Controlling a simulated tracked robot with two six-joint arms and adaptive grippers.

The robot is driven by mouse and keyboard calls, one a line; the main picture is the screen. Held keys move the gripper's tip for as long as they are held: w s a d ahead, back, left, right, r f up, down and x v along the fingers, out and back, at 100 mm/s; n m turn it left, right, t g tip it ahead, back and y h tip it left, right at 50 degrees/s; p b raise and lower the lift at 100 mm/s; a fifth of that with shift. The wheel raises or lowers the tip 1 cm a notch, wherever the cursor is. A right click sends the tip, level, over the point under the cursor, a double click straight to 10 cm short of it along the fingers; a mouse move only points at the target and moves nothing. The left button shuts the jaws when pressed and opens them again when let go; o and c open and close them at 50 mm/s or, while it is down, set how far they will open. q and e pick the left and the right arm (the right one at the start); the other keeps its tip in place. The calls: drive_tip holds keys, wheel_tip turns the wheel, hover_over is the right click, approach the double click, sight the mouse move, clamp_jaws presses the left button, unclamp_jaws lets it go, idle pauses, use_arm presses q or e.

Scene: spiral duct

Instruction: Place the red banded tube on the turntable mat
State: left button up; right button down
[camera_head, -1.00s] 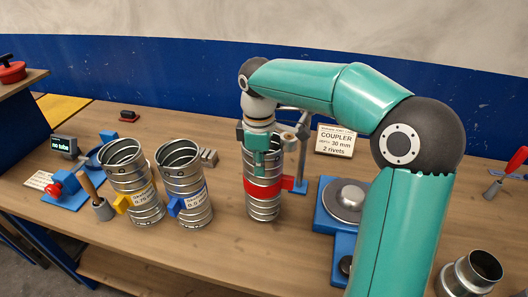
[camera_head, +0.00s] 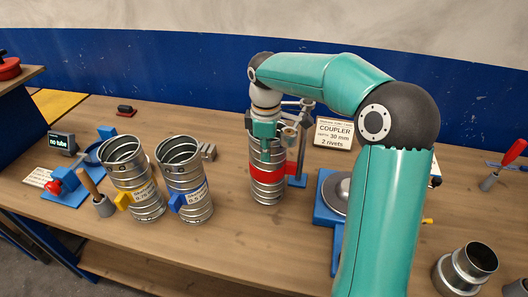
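The red banded tube (camera_head: 268,190) is a ribbed metal tube with a red band and a red tab, upright near the middle of the bench. My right gripper (camera_head: 266,138) is shut on its upper rim, one green finger showing on the near side. I cannot tell how far its foot is above the bench. A grey round disc (camera_head: 334,194) on a blue base (camera_head: 325,215) stands just right of the tube, partly hidden by my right arm. It looks like a turntable, but I cannot make out a mat. My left gripper is not in view.
Two more tubes stand left, one with a yellow tab (camera_head: 132,180) and one with a blue tab (camera_head: 187,187). A stand (camera_head: 300,150) and a coupler sign (camera_head: 334,132) are behind. A short metal collar (camera_head: 465,270) is at front right. Bench front centre is clear.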

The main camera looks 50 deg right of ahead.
drive_tip(key=shift+f, duration=0.15)
drive_tip(key=c, duration=1.3)
unclamp_jaws()
